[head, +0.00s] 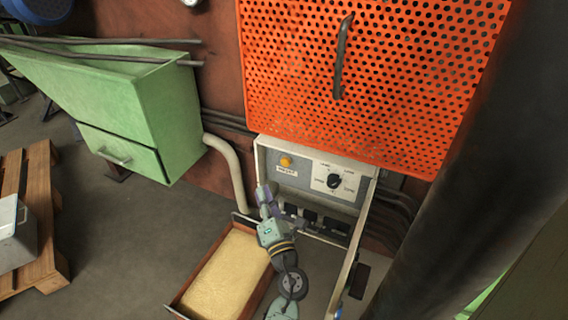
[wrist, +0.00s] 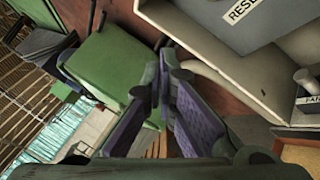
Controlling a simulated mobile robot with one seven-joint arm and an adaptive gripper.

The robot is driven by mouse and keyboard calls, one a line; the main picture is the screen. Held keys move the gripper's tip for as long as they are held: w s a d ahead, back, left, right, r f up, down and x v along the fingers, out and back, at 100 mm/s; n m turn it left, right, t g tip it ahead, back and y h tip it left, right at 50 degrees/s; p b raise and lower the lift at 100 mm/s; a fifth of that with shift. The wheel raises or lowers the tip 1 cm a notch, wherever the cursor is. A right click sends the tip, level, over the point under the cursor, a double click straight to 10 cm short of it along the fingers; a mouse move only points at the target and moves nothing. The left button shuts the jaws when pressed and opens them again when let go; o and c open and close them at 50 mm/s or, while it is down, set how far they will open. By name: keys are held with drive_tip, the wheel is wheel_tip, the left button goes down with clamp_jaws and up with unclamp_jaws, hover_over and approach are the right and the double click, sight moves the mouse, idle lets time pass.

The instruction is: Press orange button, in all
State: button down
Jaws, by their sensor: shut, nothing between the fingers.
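The orange button (head: 286,161) is on the upper left of a grey control panel (head: 312,178), above a small label. In the wrist view the panel (wrist: 225,30) shows only a corner with a cut-off label starting "RES"; the button is out of that frame. My gripper (head: 264,190) is shut and empty, a little below and left of the button in the head view, apart from it as far as I can see. In the wrist view my gripper (wrist: 172,62) has its purple-padded fingers together, left of the panel's pale housing edge.
A black rotary knob (head: 334,181) sits right of the button. A perforated orange guard (head: 370,80) hangs above. Below is a tray of yellow material (head: 226,272). A green cabinet (head: 120,110) stands left, with a pale pipe (head: 232,165) between. A dark column blocks the right.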

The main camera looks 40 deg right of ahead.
drive_tip(key=w+d+b, duration=0.1)
drive_tip(key=w+d, duration=0.3)
drive_tip(key=d, duration=0.3)
drive_tip(key=shift+w+d, duration=0.2)
drive_tip(key=shift+d, duration=0.05)
drive_tip(key=shift+d, duration=0.1)
idle(1.3)
drive_tip(key=shift+w+d, duration=0.2)
drive_tip(key=shift+d, duration=0.05)
drive_tip(key=shift+w+d, duration=0.2)
drive_tip(key=shift+d, duration=0.15)
idle(0.6)
idle(0.4)
drive_tip(key=shift+s+a, duration=0.45)
drive_tip(key=shift+a, duration=0.25)
drive_tip(key=shift+p, duration=0.3)
drive_tip(key=shift+s+a+p, duration=0.25)
drive_tip(key=shift+s+a, duration=0.15)
drive_tip(key=shift+a, duration=0.3)
drive_tip(key=shift+s+a+p, duration=0.3)
drive_tip(key=shift+s+a, duration=0.15)
drive_tip(key=shift+a, duration=0.3)
drive_tip(key=shift+s+a+p, duration=0.25)
drive_tip(key=shift+s+a, duration=0.15)
drive_tip(key=shift+a, duration=0.3)
